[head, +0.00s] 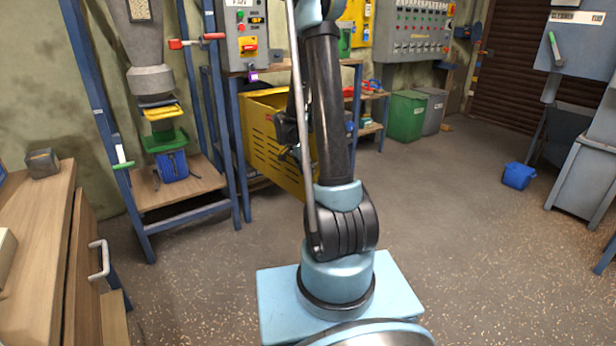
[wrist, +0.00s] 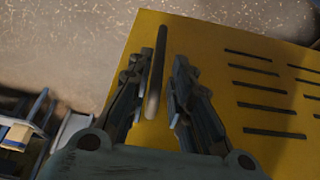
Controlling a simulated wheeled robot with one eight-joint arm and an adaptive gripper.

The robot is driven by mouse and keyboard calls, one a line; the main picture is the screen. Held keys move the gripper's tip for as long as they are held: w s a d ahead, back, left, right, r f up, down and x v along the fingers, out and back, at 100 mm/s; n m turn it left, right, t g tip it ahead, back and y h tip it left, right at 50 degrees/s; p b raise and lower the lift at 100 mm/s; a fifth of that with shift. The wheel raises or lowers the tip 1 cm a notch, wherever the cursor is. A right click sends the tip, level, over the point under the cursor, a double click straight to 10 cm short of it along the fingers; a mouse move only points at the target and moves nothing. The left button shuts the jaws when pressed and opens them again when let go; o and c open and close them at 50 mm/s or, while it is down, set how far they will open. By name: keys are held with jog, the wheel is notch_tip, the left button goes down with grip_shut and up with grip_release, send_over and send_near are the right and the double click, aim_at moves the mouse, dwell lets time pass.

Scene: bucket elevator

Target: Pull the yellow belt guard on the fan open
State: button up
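The yellow belt guard (head: 262,150) with dark slots stands behind my arm in the head view, left of centre. My arm hides its right part. Its slotted yellow panel (wrist: 230,85) also fills much of the wrist view. A dark bar handle (wrist: 157,72) shows over the panel. My gripper (wrist: 158,68) is open, with one finger on each side of the handle. A small gap shows between the handle and the right finger; the left finger is very close, and I cannot tell if it touches. In the head view my gripper (head: 287,128) is dark and partly hidden by my arm.
A blue frame (head: 240,160) stands left of the guard. A control box (head: 243,35) hangs above it. Green and grey bins (head: 407,115) stand behind to the right. A wooden cabinet (head: 40,250) is at the left. The floor to the right is mostly clear, with a blue bucket (head: 518,176).

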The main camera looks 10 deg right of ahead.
jog(key=v, duration=0.8)
jog(key=s+d+r+n+y, duration=0.1)
jog(key=s+r+n, duration=0.2)
jog(key=s, duration=0.6)
jog(key=s+r+n+y, duration=0.1)
jog(key=s+r+n, duration=0.25)
jog(key=s, duration=0.45)
jog(key=s+a+f+n+y, duration=0.1)
jog(key=s+f+n, duration=0.1)
jog(key=s, duration=0.7)
jog(key=s+f+n+y, duration=0.1)
jog(key=s+f+n, duration=0.1)
jog(key=s+n, duration=0.3)
jog(key=shift+s+a+f, duration=0.4)
jog(key=shift+s, duration=1.7)
jog(key=shift+w, duration=0.1)
